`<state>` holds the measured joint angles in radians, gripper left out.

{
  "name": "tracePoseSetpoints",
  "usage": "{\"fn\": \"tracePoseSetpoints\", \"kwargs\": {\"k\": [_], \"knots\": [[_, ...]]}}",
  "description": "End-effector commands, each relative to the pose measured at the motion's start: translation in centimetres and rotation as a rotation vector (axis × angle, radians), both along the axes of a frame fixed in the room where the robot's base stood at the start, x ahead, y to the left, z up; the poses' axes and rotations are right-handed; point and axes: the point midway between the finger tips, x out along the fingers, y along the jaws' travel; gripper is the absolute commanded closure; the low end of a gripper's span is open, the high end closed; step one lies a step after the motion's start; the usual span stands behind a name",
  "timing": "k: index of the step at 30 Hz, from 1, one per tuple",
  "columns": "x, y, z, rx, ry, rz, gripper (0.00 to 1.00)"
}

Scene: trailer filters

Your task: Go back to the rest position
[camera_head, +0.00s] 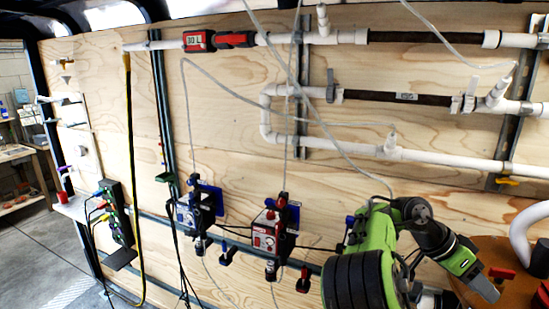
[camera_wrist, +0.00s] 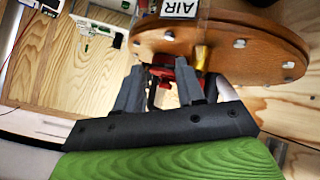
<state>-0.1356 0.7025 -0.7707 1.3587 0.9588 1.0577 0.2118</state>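My green and black arm reaches to the lower right of the head view, and my gripper (camera_head: 486,290) points down to the right there. In the wrist view, my gripper (camera_wrist: 162,72) has its two grey fingers apart, with a gap between them. A red handle (camera_wrist: 163,60) shows beyond and partly between the fingertips; I see no finger closed on it. Behind it is a round brown flanged disc (camera_wrist: 225,42) with bolts and an "AIR" label (camera_wrist: 180,8). The rest position is not marked in either view.
A plywood wall (camera_head: 350,165) carries white pipes (camera_head: 350,38) and hanging tubes. Pump units (camera_head: 275,230) with red and blue clamps sit on a rail left of my arm. The brown disc (camera_head: 470,252) and a red handle (camera_head: 502,272) are close to my gripper. Floor is clear at lower left.

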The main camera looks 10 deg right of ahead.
Motion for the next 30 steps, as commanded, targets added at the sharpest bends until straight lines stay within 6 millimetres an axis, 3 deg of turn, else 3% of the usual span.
{"fn": "tracePoseSetpoints", "kwargs": {"k": [5, 9, 15, 18, 23, 30], "knots": [[-2.4, 4.7, -1.2, 0.371, -0.071, 0.341, 0.62], [-4.1, 11.3, -1.1, 0.549, -0.127, 0.702, 0.62], [-9.1, 22.3, -0.5, 0.616, -0.156, 1.264, 0.62], [-12.2, 26.7, -1.2, 0.588, -0.134, 1.488, 0.62], [-14.8, 29.9, -2.4, 0.546, -0.098, 1.659, 0.62], [-15.1, 30.2, -2.6, 0.543, -0.092, 1.676, 0.62]]}}
